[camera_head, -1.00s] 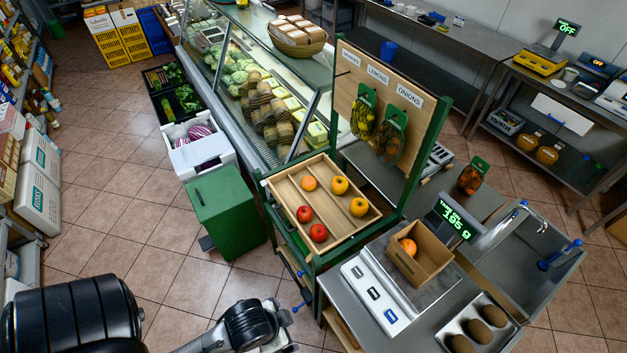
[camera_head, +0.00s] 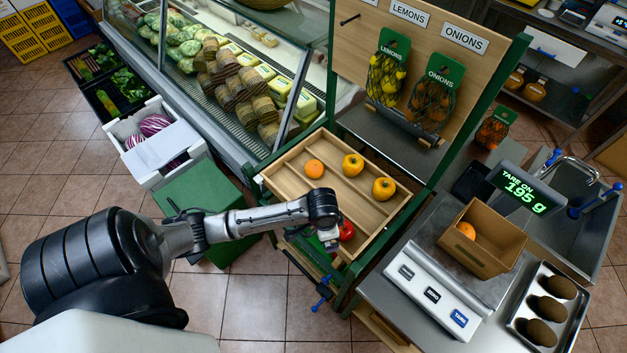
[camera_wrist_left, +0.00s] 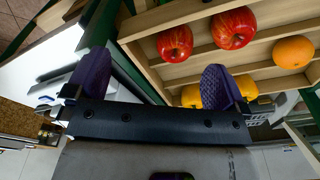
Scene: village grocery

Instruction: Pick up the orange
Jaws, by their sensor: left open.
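An orange (camera_head: 314,168) lies in the left back part of the wooden tray (camera_head: 285,185), and it shows at the right of the left wrist view (camera_wrist_left: 293,51). Another orange fruit (camera_head: 466,230) sits in a cardboard box on the scale. My left gripper (camera_head: 330,242) is over the tray's front edge by the red apples, short of the orange. Its two purple fingers are apart and empty in the left wrist view (camera_wrist_left: 155,82). My left arm hides part of the tray and most of the apples in the head view. My right gripper is not in view.
A raised signboard (camera_head: 440,75) with hanging net bags stands behind the tray. The scale (camera_head: 430,290) and box (camera_head: 495,245) are to the right.

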